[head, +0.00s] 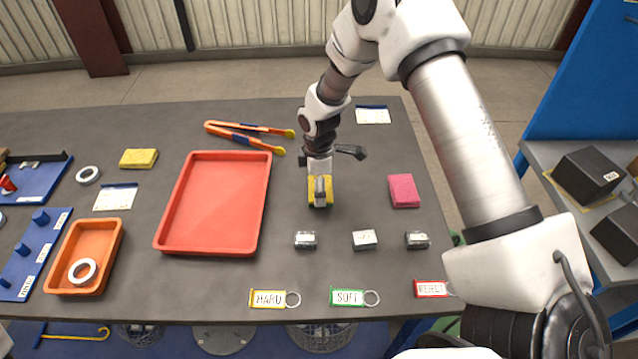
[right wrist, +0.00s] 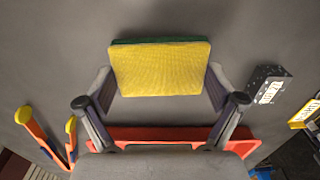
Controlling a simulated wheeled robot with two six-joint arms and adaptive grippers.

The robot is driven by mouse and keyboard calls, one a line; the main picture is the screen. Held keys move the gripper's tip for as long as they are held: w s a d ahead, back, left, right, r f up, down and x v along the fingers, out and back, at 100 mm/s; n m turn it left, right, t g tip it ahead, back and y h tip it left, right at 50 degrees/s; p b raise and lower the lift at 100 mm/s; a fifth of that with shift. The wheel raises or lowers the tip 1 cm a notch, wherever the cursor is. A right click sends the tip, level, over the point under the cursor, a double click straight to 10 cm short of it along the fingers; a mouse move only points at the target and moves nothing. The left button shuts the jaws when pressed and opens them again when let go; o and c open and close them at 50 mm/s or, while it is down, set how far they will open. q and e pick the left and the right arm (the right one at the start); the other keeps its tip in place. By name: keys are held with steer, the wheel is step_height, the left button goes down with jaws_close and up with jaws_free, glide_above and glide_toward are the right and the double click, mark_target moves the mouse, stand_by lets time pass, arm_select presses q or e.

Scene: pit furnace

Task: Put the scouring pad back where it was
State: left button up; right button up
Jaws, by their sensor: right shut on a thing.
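The scouring pad (head: 313,194) is yellow with a green layer. My right gripper (head: 320,182) is shut on it near the middle of the table, right of the red tray. In the right wrist view the pad (right wrist: 160,70) sits between the two fingers, its yellow face toward the camera and a green edge behind. I cannot tell whether it touches the table. Another yellow pad (head: 138,158) lies at the left, and a pink block (head: 404,191) lies to the right. My left gripper is not in view.
The red tray (head: 160,243) is empty. Orange-blue tongs (head: 245,136) lie behind it. Three small metal blocks (head: 364,240) and tags (head: 268,298) lie in front. An orange bin (head: 113,245) holds a white ring. Grey table is bare around the pad.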

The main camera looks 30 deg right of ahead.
steer(key=shift+f, duration=0.5)
steer(key=o, duration=0.8)
steer(key=shift+f, duration=0.1)
steer(key=shift+c, duration=0.2)
steer(key=shift+r, duration=0.3)
step_height(320, 180, up, 12)
steer(key=b, duration=0.2)
